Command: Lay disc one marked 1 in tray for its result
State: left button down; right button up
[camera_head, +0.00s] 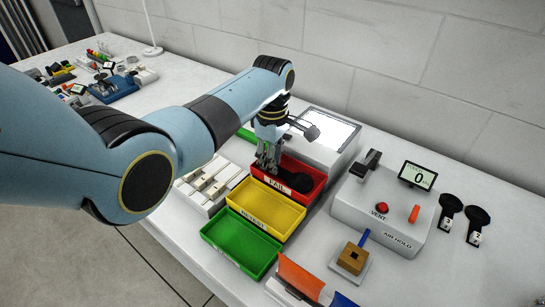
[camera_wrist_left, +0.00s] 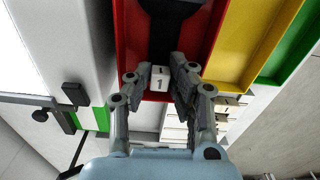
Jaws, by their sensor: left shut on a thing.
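My left gripper (camera_head: 268,158) is over the red tray marked FAIL (camera_head: 313,195), pointing down. It is shut on disc one, a black disc (camera_head: 296,181) with a handle and a white tag. In the left wrist view the tag marked 1 (camera_wrist_left: 160,82) sits between the fingers (camera_wrist_left: 156,74), and the black handle and disc (camera_wrist_left: 178,14) reach away from them. The disc is inside the outline of the red tray (camera_wrist_left: 211,40); whether it touches the floor is unclear. A yellow tray (camera_head: 265,207) and a green tray (camera_head: 240,244) stand nearer. My right gripper is not in view.
Right of the trays is a grey air-hold box (camera_head: 375,215) with a display reading 0 (camera_head: 417,176). Two more tagged black discs (camera_head: 450,204) (camera_head: 478,218) lie beyond it. A lit panel (camera_head: 325,130) stands behind the red tray. A wooden block (camera_head: 352,258) is in front.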

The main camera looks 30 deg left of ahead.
pick_arm(q)
jog(key=c, duration=1.2)
grip_release()
notch_tip(320, 180, up, 13)
jog(key=shift+r, duration=0.1)
jog(key=shift+s, duration=0.1)
